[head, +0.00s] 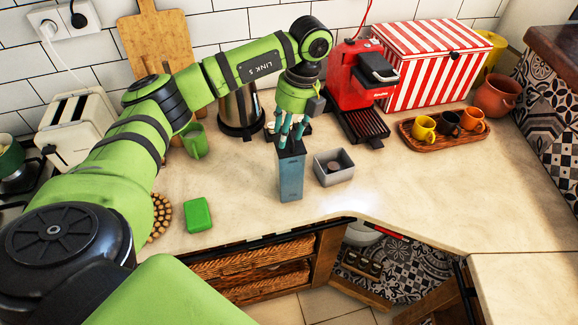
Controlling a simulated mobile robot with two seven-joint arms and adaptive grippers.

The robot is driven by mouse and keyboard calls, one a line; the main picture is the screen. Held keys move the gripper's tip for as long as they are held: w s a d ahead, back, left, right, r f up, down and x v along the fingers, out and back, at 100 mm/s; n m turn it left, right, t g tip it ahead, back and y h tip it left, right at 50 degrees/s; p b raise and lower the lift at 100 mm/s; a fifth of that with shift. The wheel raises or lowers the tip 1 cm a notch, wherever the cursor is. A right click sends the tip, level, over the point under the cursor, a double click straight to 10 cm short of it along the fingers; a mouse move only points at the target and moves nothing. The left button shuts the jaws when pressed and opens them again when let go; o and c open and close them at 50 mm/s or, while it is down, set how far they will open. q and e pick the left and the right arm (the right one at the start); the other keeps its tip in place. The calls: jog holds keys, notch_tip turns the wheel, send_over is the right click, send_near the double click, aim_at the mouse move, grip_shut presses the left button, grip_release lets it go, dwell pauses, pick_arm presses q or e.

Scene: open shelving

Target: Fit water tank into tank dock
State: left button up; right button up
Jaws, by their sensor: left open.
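The water tank, a tall blue-grey box with a dark top (291,178), stands upright on the counter near its front edge. My left gripper (290,138) points down at the tank's top; its teal fingers are open and overlap the dark rim in the picture. I cannot tell whether they touch it. A red coffee machine (350,75) with a dark drip tray stands behind and to the right. I cannot make out a tank dock on it for certain; part of that area is behind my left arm. My right gripper is not in view.
A small grey open box (333,167) stands just right of the tank. A wooden tray (442,130) with small cups, a striped red-white box (430,65), a steel canister (240,108), a green mug (195,142) and a green block (197,215) surround it. The right-front counter is clear.

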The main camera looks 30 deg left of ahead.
pick_arm(q)
jog(key=shift+f, duration=0.35)
grip_shut()
jog(key=shift+r, duration=0.1)
